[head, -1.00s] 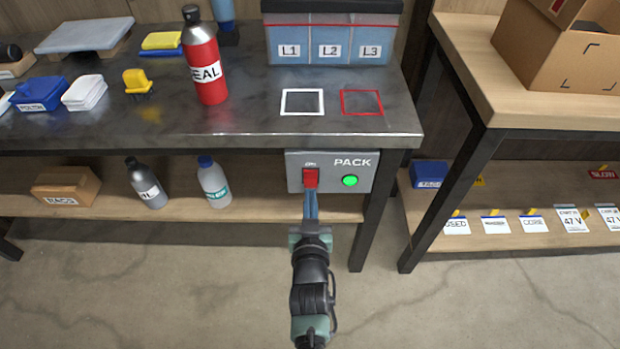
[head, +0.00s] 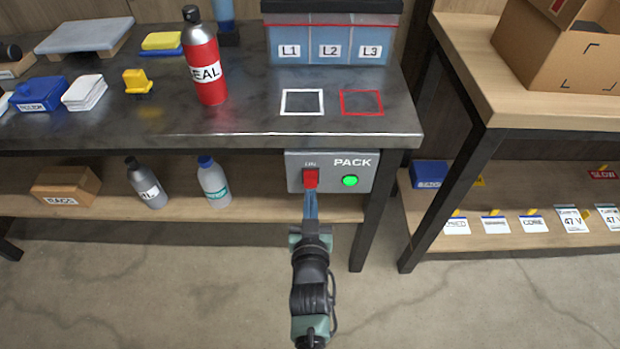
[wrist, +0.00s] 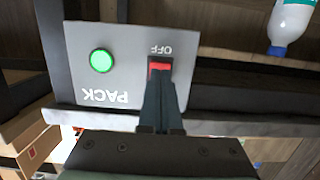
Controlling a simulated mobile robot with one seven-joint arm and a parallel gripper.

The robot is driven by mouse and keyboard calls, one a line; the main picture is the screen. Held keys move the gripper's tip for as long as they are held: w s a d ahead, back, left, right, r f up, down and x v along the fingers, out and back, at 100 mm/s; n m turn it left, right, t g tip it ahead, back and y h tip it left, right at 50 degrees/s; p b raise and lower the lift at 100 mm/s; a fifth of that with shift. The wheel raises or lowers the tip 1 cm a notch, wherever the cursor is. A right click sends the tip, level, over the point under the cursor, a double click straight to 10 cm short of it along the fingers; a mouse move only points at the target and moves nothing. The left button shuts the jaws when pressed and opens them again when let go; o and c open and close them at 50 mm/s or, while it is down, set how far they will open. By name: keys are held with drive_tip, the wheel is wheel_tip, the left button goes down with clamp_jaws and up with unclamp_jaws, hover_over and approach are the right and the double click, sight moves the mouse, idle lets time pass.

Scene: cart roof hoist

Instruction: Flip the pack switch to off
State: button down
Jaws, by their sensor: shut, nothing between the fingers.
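The grey PACK switch box (head: 332,185) hangs under the front edge of the workbench. Its red rocker switch (head: 310,179) sits below an ON label, and a green lamp (head: 350,181) beside it is lit. In the wrist view the box (wrist: 120,80) appears upside down, with the red switch (wrist: 160,67) near an OFF label and the green lamp (wrist: 101,61) lit. My gripper (head: 311,194) is shut and empty. Its fingertips (wrist: 159,80) are at the lower part of the switch and cover some of it; whether they touch it I cannot tell.
The bench's metal top (head: 250,125) overhangs the box. A lower shelf (head: 100,207) holds a brown box (head: 66,187) and two bottles, left of the switch. A dark bench leg (head: 371,225) stands to the right. The floor in front is clear.

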drive_tip(key=shift+w+f+b, duration=0.2)
drive_tip(key=shift+w+b, duration=0.45)
drive_tip(key=shift+w, duration=0.4)
idle(0.7)
drive_tip(key=shift+s+r+p, duration=0.25)
drive_tip(key=shift+s+p, duration=0.45)
drive_tip(key=shift+s, duration=0.25)
drive_tip(key=shift+s+r+p, duration=0.15)
drive_tip(key=shift+s+p, duration=0.5)
drive_tip(key=shift+s, duration=0.65)
drive_tip(key=shift+s+r+p, duration=0.15)
drive_tip(key=shift+s+p, duration=0.5)
drive_tip(key=shift+s, duration=0.6)
drive_tip(key=shift+r, duration=0.1)
